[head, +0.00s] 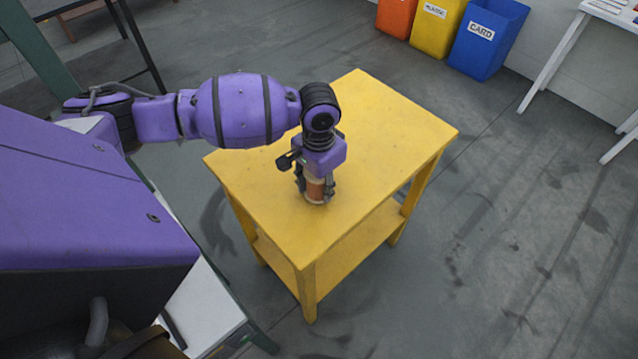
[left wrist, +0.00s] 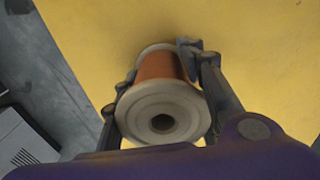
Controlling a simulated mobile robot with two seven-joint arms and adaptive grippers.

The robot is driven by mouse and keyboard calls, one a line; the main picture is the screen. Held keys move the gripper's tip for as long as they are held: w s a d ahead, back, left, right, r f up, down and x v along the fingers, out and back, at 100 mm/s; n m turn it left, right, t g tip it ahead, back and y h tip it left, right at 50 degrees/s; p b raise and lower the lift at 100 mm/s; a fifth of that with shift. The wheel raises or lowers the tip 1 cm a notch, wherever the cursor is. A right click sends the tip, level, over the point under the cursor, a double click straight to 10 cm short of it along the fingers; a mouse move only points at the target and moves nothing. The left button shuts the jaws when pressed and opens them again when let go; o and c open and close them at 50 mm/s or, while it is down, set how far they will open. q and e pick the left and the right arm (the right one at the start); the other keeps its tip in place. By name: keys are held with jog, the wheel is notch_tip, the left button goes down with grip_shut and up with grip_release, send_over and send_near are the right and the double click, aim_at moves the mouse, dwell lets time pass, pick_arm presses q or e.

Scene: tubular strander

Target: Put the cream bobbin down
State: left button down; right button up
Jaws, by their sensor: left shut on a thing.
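The cream bobbin (head: 315,190) has cream end flanges and copper-coloured winding around its middle. It is upright at the yellow table (head: 390,125), near the middle of the top; I cannot tell for sure whether its lower flange touches the surface. My left gripper (head: 315,187) points down from above and is shut on the bobbin, one finger on each side. In the left wrist view the bobbin (left wrist: 162,108) shows its near flange and centre hole, with the gripper's fingers (left wrist: 160,85) on both sides. My right gripper is not in view.
The yellow tabletop is otherwise bare, with a lower shelf (head: 355,240) beneath. Orange (head: 396,15), yellow (head: 437,25) and blue (head: 488,38) bins stand at the back wall. A white table (head: 560,50) is at the upper right. The floor right of the yellow table is clear.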

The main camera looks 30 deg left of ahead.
pick_arm(q)
jog(key=c, duration=1.1)
grip_release()
jog(key=shift+f, duration=0.1)
notch_tip(320, 180, up, 12)
jog(key=shift+r+p, duration=0.15)
jog(key=shift+p, duration=0.4)
